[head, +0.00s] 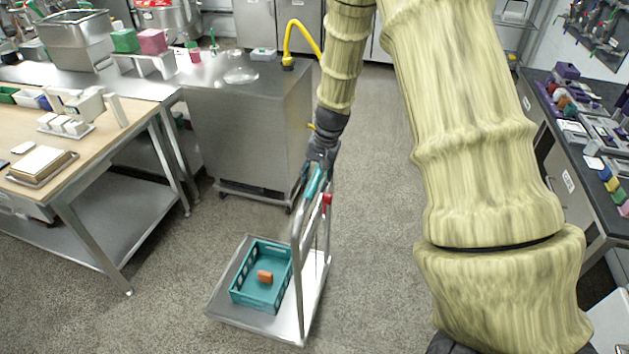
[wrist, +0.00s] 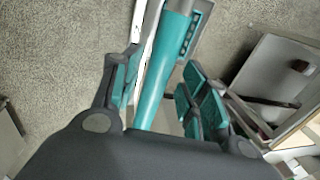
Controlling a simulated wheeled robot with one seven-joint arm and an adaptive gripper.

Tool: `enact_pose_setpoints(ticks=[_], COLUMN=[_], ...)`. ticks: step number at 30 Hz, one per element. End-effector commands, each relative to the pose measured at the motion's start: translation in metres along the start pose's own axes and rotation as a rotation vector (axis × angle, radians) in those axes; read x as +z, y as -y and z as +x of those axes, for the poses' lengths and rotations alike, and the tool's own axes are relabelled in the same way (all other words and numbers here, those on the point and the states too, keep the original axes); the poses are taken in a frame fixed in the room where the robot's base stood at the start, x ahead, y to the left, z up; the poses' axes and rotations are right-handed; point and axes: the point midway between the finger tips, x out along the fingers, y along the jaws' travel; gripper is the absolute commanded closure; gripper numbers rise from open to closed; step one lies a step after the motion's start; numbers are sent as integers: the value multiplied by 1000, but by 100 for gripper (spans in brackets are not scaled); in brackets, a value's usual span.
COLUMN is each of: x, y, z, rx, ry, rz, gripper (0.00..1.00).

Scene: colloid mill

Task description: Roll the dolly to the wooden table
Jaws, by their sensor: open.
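The dolly (head: 228,304) stands on the floor left of centre in the head view. It is a flat metal platform with a tall tubular handle. Its teal grip (head: 313,184) also shows in the wrist view (wrist: 163,75). A teal crate (head: 262,296) with an orange block (head: 265,277) inside sits on the platform. My gripper (head: 321,160) is at the top of the handle; in the wrist view (wrist: 157,92) its open fingers lie on either side of the teal grip. Contact cannot be made out. The wooden table (head: 100,140) is at the left, apart from the dolly.
A steel cabinet bench (head: 245,130) with a yellow hose (head: 300,35) stands behind the dolly. A dark counter (head: 560,140) runs along the right. Floor is clear between the dolly and the wooden table's metal leg (head: 105,265).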

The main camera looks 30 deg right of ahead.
Motion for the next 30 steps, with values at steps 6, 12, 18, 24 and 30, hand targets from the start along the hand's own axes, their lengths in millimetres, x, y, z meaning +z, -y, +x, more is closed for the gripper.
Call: enact_pose_setpoints(ticks=[6, 12, 18, 24, 30], x=[-1, -1, -1, -1, -1], y=[-1, -1, -1, -1, -1], z=[17, 23, 23, 23, 23], rx=[0, 0, 0, 0, 0], ry=[0, -1, -1, -1, -1], rz=[2, 1, 1, 1, 1], gripper=[56, 56, 56, 89, 100])
